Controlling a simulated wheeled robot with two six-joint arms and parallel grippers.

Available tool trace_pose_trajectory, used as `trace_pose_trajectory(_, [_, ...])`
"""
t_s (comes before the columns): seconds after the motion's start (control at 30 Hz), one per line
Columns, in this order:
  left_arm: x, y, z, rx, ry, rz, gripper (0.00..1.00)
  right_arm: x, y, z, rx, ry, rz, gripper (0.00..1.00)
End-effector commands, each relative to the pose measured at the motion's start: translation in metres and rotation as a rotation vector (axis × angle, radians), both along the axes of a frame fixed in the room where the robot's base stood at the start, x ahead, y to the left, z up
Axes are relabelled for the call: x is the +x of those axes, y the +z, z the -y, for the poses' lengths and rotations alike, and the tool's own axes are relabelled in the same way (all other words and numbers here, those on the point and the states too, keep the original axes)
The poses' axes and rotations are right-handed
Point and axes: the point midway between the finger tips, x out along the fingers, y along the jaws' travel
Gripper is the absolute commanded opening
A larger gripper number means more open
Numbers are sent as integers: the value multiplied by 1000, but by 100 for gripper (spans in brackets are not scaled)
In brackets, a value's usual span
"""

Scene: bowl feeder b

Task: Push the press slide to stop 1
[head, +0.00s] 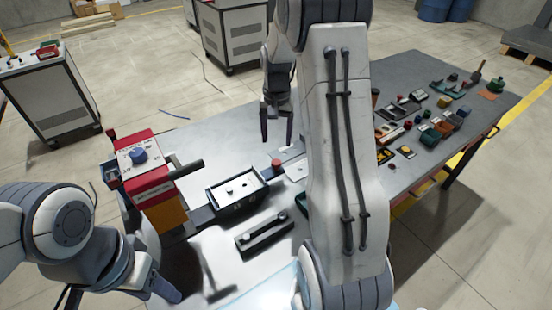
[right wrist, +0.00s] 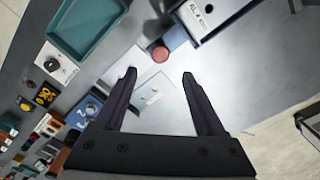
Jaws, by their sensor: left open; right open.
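The red and orange press-like unit (head: 152,180) stands at the left of the table, with a blue knob on top and a dark bar sticking out to its right. A dark box with a pale inside (head: 222,192) sits right of it, on a dark rail-like base; I cannot tell for certain which part is the press slide. My left gripper (head: 168,290) is low at the left, in front of the unit and apart from it, mostly hidden by its arm. My right gripper (head: 277,122) points down, open and empty, above the table behind the box; it also shows in the right wrist view (right wrist: 158,80).
A red button (head: 276,163) stands right of the box and shows in the right wrist view (right wrist: 160,53). A dark plate with two knobs (head: 272,236) lies in front. A teal tray (right wrist: 90,25) and several small parts lie further right. My right arm hides the table's middle.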

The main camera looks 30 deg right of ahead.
Motion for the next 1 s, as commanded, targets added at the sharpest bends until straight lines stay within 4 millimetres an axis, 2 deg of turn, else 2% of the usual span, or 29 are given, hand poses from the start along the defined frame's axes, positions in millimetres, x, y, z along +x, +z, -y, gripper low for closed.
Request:
trace_pose_trajectory(0.3, [0, 8, 0, 0, 0, 0, 50, -2, -59, -2, 2, 4, -5, 72])
trace_pose_trajectory(0.43, [0, 11, 0, 0, 0, 0, 50, -1, -77, -2, 1, 5, -4, 72])
trace_pose_trajectory(0.6, [0, 12, 0, 0, 0, 0, 50, -1, -89, -2, 1, 5, -1, 72])
trace_pose_trajectory(0.87, [0, 12, 0, 0, 0, 0, 50, -1, -91, -1, 0, 5, 1, 72])
trace_pose_trajectory(0.9, [0, 11, 0, 0, 0, 0, 50, -1, -91, -1, 0, 5, 0, 68])
trace_pose_trajectory(0.97, [0, 11, 0, 0, 0, 0, 50, -1, -91, -2, 0, 5, 0, 45])
trace_pose_trajectory(1.0, [0, 12, 0, 0, 0, 0, 50, -1, -91, -2, 0, 5, 0, 30])
